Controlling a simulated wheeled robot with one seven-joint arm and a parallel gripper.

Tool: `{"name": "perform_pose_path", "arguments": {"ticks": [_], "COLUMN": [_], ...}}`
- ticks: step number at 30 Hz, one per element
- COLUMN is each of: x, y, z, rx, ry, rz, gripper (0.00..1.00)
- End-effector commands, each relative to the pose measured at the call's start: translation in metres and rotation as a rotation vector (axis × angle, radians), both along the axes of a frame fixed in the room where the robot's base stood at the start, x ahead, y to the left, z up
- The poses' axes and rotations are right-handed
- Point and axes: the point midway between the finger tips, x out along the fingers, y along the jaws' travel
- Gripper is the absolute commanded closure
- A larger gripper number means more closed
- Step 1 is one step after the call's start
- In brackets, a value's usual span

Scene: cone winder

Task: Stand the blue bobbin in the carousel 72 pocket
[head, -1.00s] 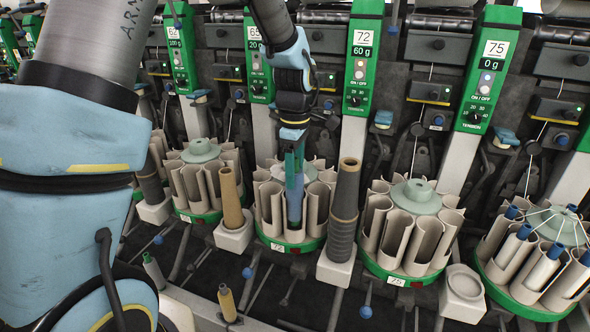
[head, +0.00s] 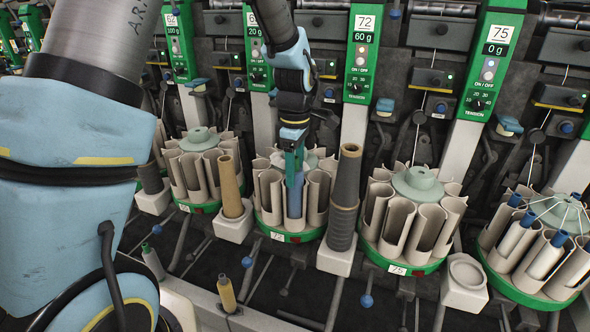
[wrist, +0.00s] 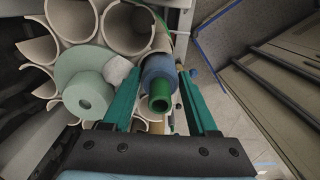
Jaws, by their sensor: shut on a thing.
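The blue bobbin (head: 295,196) is upright between the fingers of my gripper (head: 294,165), at the front of carousel 72. In the wrist view, the bobbin (wrist: 160,72) has a green tip and sits between the teal fingers of my gripper (wrist: 162,105). Carousel 72 (head: 284,238) has a green base, beige open-fronted pockets and a pale green hub. The bobbin's lower part lines up with a front pocket, but its lower end and its depth in the pocket are not clear.
A tall dark cone (head: 345,195) stands just right of the carousel, and a tan cone (head: 229,187) stands just left. Carousel 75 (head: 420,258) is further right. A tan bobbin (head: 226,293) stands in front. Green tension panels (head: 362,60) rise behind.

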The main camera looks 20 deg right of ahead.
Motion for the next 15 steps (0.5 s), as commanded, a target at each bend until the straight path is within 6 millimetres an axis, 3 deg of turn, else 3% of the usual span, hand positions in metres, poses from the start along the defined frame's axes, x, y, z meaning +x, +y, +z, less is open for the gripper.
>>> {"name": "perform_pose_path", "arguments": {"ticks": [14,15], "x": [0.0000,0.0000], "y": [-0.0004,-0.0004], "z": [-0.0051,-0.0051], "rx": [0.000,0.000], "ry": [0.000,0.000], "rz": [0.000,0.000], "gripper": [0.85,0.40]}}
